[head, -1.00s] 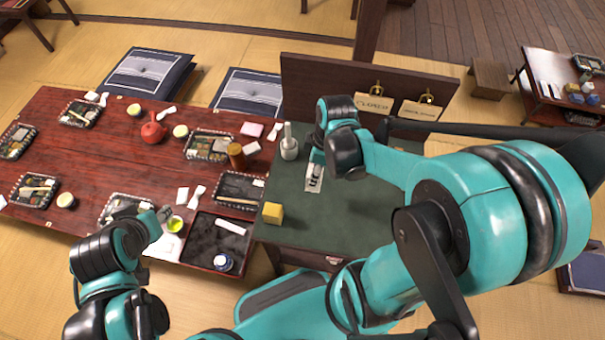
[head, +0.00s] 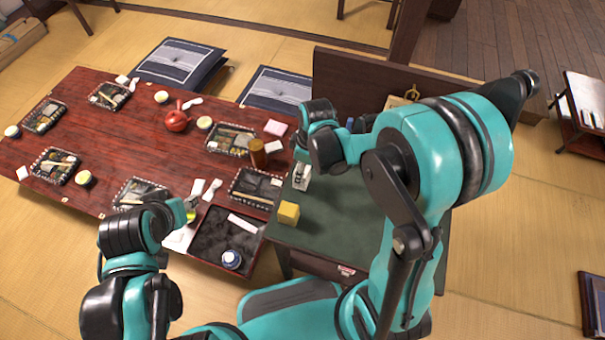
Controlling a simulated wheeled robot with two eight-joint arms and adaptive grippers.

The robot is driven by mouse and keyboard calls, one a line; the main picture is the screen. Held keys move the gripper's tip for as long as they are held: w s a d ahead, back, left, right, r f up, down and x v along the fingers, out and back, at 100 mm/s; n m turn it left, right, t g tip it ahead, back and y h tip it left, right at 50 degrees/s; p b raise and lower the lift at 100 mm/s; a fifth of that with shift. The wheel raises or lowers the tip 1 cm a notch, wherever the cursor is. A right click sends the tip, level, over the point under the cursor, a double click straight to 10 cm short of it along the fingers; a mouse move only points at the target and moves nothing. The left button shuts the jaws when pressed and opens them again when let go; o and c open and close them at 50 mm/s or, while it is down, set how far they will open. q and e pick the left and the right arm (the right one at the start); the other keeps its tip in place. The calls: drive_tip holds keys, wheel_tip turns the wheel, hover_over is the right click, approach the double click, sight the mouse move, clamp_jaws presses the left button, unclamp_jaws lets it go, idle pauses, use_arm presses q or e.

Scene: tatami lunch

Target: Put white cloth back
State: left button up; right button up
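A white rolled cloth (head: 242,223) lies on the dark tray (head: 216,246) at the near right end of the red table. Another small white piece (head: 273,147) lies near the brown canister, and a flat white piece (head: 180,238) lies left of the tray. I cannot tell which is the task's cloth. My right gripper (head: 302,181) points down over the left edge of the green table; its fingers are small and partly hidden by its wrist. My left gripper (head: 189,208) is beside a green cup (head: 191,217), partly covering it; its finger opening is unclear.
A yellow block (head: 289,212) stands on the green table (head: 335,232). A brown canister (head: 257,152), a red teapot (head: 177,121) and several food trays crowd the red table (head: 110,162). A blue-and-white jar (head: 231,259) is on the dark tray. The green table's front is clear.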

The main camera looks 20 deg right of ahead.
wheel_tip(320, 180, down, 2)
drive_tip(key=shift+f+b, duration=0.1)
drive_tip(key=shift+b, duration=0.2)
use_arm(q)
drive_tip(key=shift+f, duration=0.5)
drive_tip(key=shift+f, duration=0.1)
use_arm(e)
drive_tip(key=o, duration=0.6)
drive_tip(key=shift+f, duration=0.1)
drive_tip(key=o, duration=0.4)
drive_tip(key=shift+r, duration=0.2)
